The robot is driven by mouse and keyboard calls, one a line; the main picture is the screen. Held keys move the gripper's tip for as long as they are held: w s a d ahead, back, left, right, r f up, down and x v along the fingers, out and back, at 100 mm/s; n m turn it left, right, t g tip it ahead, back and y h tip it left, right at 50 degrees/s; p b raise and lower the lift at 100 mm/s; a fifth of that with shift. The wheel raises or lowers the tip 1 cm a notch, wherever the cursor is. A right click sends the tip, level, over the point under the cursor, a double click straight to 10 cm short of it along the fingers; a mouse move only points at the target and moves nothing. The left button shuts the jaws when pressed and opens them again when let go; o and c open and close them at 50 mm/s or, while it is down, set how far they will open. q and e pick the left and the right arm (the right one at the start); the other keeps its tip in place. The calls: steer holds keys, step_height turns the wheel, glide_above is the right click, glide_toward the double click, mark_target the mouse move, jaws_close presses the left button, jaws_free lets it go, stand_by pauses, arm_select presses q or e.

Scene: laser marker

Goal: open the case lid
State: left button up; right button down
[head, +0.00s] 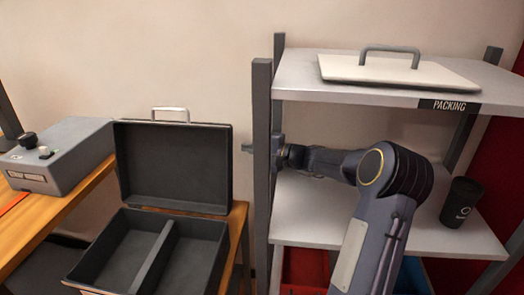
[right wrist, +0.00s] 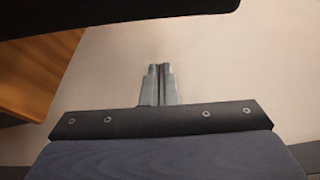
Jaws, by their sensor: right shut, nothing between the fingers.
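The dark case (head: 150,250) stands on a wooden surface left of centre in the head view. Its lid (head: 175,165) is raised upright at the back, with a light handle (head: 170,113) on its top edge. The inside is empty and split by a long divider (head: 155,255). My right gripper (head: 247,148) is right of the lid, by the shelf post, and looks apart from it. In the right wrist view its fingers (right wrist: 158,85) are together with nothing between them. A dark edge crosses the top of that view. My left gripper is not in view.
A grey shelf unit (head: 262,180) stands to the right; a lidded white panel with a handle (head: 395,72) lies on its top, and a black cup (head: 460,202) on the lower shelf. A grey device (head: 60,155) sits on the wooden table (head: 30,235) at left.

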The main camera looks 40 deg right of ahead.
steer(key=shift+a+r, duration=0.25)
steer(key=shift+a, duration=0.75)
steer(key=shift+a+r, duration=0.2)
steer(key=shift+a, duration=0.8)
